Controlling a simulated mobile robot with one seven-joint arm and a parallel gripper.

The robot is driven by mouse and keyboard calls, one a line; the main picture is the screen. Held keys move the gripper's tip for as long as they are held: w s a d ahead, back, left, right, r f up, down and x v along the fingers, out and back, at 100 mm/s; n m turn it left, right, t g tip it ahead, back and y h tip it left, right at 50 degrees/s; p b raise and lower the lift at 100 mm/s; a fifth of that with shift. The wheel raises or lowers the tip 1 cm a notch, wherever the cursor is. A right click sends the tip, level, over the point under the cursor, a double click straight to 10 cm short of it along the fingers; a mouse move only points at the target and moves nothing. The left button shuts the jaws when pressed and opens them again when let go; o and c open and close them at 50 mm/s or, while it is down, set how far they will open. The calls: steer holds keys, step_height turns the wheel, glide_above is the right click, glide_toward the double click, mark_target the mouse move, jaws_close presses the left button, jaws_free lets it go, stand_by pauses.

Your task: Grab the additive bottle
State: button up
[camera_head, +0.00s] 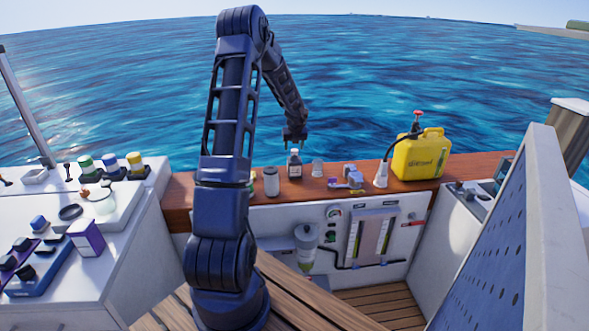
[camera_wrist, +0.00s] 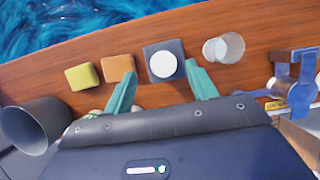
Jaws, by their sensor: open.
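A small dark square bottle (camera_head: 294,166) with a pale label, which looks like the additive bottle, stands upright on the wooden ledge. In the wrist view it is seen from above as a dark square with a round white cap (camera_wrist: 164,65). My gripper (camera_head: 294,146) hangs pointing down just above the bottle. In the wrist view the two green fingers of my gripper (camera_wrist: 160,79) are apart and empty, with the bottle lying ahead of and between their tips. I cannot tell whether they touch it.
A clear cup (camera_wrist: 224,48) stands close right of the bottle, with a blue clamp-like tool (camera_wrist: 296,82) beyond. Yellow (camera_wrist: 82,76) and orange (camera_wrist: 118,67) blocks lie to its left. A grey canister (camera_head: 271,181) is nearby.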

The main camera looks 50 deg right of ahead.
mark_target(295, 151)
steer(key=shift+s+x, duration=0.1)
steer(key=shift+x, duration=1.15)
steer(key=shift+s+x, duration=0.15)
steer(key=shift+x, duration=1.1)
steer(key=shift+d, duration=0.1)
jaws_close()
